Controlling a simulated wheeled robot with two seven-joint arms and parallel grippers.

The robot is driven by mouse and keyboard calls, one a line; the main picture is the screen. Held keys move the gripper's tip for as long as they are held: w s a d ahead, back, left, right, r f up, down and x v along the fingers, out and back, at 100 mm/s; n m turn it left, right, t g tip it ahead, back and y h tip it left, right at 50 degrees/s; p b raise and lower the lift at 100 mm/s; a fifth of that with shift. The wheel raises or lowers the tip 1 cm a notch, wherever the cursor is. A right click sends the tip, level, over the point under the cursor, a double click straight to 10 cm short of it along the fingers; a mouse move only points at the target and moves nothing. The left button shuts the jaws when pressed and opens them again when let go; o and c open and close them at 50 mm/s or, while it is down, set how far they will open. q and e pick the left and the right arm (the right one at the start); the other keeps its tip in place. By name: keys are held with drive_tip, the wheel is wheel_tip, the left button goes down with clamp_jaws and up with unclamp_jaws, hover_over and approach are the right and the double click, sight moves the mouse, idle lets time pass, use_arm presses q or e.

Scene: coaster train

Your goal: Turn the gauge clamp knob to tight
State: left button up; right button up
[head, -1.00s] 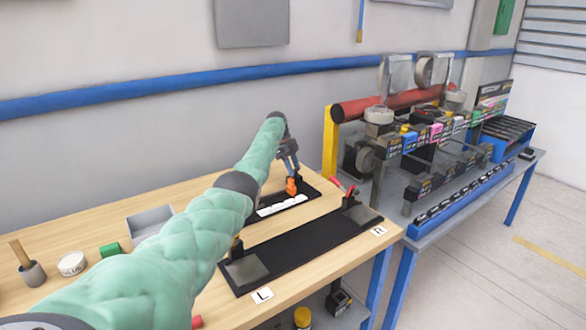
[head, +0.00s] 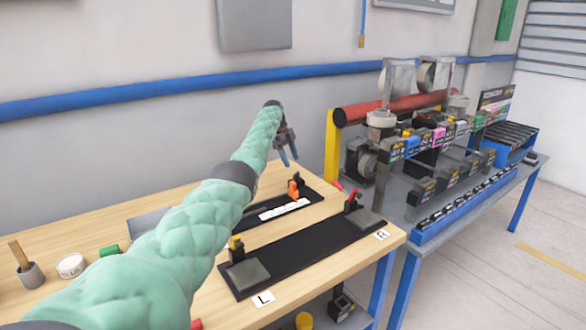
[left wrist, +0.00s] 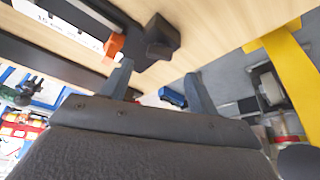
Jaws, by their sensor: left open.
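I cannot read whether the knob's angle means tight. A white marked strip (head: 284,210) lies on the base in front of it. My left gripper (head: 287,158) is open and empty, above and apart from the knob, fingers pointing down. My right gripper is not in view.
A long black fixture (head: 300,250) with end clamps lies in front, between the L card (head: 263,299) and R card (head: 382,235). A yellow post (head: 332,148) and a metal bench with a red roller (head: 390,106) stand to the right.

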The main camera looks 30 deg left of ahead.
use_arm(q)
drive_tip(key=shift+v, duration=1)
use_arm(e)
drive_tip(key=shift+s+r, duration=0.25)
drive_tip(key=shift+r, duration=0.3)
